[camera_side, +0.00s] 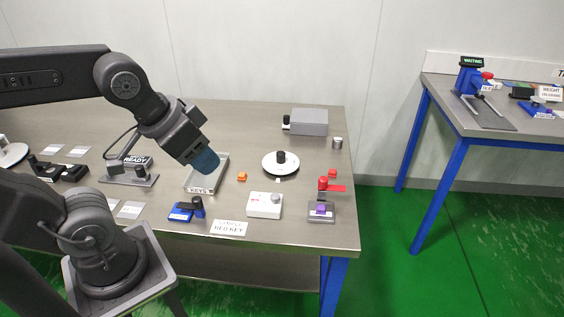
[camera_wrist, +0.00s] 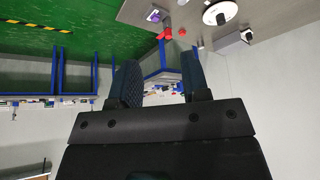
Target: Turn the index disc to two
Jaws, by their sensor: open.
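The index disc (camera_side: 281,168) is a round white disc with a black knob (camera_side: 281,156) at its middle, lying on the steel table right of centre. Its number marks are too small to read. In the wrist view the disc (camera_wrist: 220,15) shows at the top right, seen upside down. My gripper (camera_side: 206,163) is held above the table over the tray, left of the disc and apart from it. In the wrist view its two dark fingers (camera_wrist: 162,78) are spread with nothing between them.
A tray labelled KEYS (camera_side: 208,183) lies under my gripper. A blue-legged table (camera_side: 500,130) stands at right.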

